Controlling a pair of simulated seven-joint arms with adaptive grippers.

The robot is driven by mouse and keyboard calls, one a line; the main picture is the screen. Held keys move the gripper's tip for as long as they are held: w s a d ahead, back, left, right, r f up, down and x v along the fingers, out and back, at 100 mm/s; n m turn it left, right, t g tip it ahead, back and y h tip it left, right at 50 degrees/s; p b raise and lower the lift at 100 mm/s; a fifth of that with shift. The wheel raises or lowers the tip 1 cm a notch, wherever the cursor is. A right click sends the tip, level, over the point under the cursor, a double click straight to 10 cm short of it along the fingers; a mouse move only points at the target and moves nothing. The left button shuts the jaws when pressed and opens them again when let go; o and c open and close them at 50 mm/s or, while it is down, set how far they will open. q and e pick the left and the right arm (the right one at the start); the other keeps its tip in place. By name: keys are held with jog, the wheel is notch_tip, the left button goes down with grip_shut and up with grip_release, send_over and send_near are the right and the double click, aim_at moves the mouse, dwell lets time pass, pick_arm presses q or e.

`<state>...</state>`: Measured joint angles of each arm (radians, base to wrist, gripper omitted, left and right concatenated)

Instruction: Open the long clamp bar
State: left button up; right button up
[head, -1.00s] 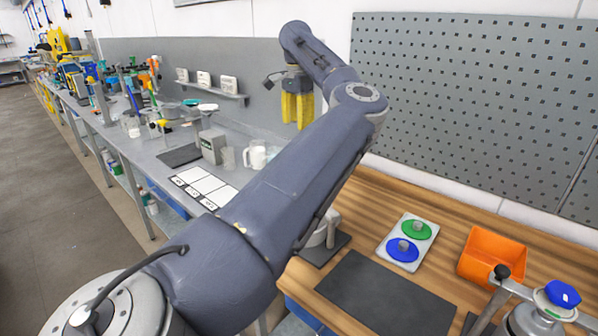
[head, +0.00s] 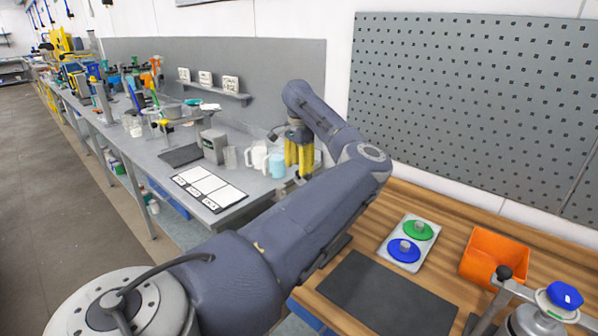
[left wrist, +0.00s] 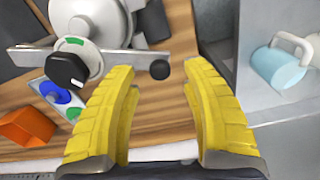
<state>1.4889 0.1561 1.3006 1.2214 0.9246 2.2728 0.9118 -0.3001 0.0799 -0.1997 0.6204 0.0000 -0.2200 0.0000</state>
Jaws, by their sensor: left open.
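In the left wrist view a grey metal clamp bar (left wrist: 118,61) runs across a pale drum-like vessel (left wrist: 92,20). It has a black ball (left wrist: 160,69) at its right end and a black knob (left wrist: 66,70) near its middle. My left gripper (left wrist: 163,75) is open, its yellow fingers apart either side of the ball end; contact is not visible. In the head view the left gripper (head: 298,172) hangs by the wall, and my arm hides this vessel. A second bar (head: 520,287) with a black ball and blue knob (head: 564,295) sits at lower right. My right gripper is out of view.
An orange bin (head: 493,257) and a plate (head: 393,263) with green and blue discs stand on the wooden bench. A dark mat (head: 388,300) lies in front. A white jug and light blue cup (left wrist: 276,68) are on the grey bench beyond a gap.

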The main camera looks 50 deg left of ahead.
pick_arm(q)
jog(key=shift+f, duration=0.9)
jog(key=shift+c, duration=0.2)
grip_shut()
